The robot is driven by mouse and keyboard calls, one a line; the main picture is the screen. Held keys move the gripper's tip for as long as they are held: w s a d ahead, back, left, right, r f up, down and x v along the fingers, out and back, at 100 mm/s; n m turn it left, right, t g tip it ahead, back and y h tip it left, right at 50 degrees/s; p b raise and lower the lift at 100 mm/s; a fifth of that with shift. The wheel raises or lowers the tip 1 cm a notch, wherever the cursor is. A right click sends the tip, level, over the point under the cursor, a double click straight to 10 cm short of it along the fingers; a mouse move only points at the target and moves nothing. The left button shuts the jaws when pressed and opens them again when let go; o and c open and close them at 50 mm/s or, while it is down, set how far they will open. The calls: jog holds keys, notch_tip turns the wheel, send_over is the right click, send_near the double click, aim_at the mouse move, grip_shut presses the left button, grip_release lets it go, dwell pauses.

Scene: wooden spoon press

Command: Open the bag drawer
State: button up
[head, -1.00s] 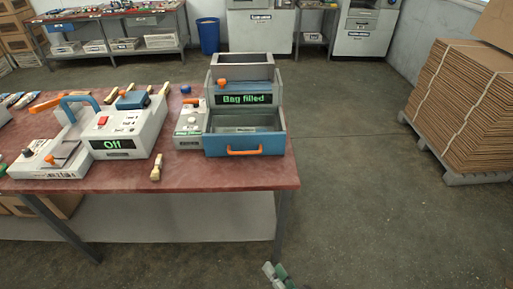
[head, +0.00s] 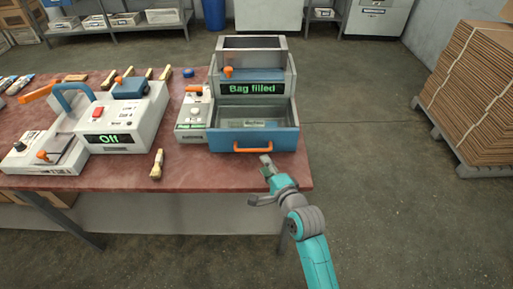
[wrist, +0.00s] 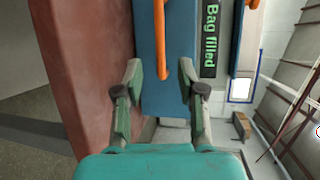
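The bag machine stands at the right end of the red table, with its display reading "Bag filled" (head: 253,88). Below it is the blue-fronted bag drawer (head: 222,140), with a clear-looking bag and label visible inside. An orange handle (head: 253,149) is on the drawer front; it also shows in the wrist view (wrist: 160,45), running between the fingers as seen there. My gripper (head: 258,180) is open and empty, just in front of and slightly right of the handle, near the table's front edge. In the wrist view the fingers (wrist: 161,78) are spread; contact with the handle is not visible.
A white sealer reading "Off" (head: 112,140) is left on the red table (head: 215,178). A small control box (head: 193,120) adjoins the drawer's left side. A wooden-handled brush (head: 157,165) lies near the front edge. Stacked cardboard (head: 490,85) stands right; floor between is clear.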

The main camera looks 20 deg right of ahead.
aim_at(254, 149)
jog(key=x, duration=0.9)
jog(key=shift+w, duration=0.3)
grip_shut()
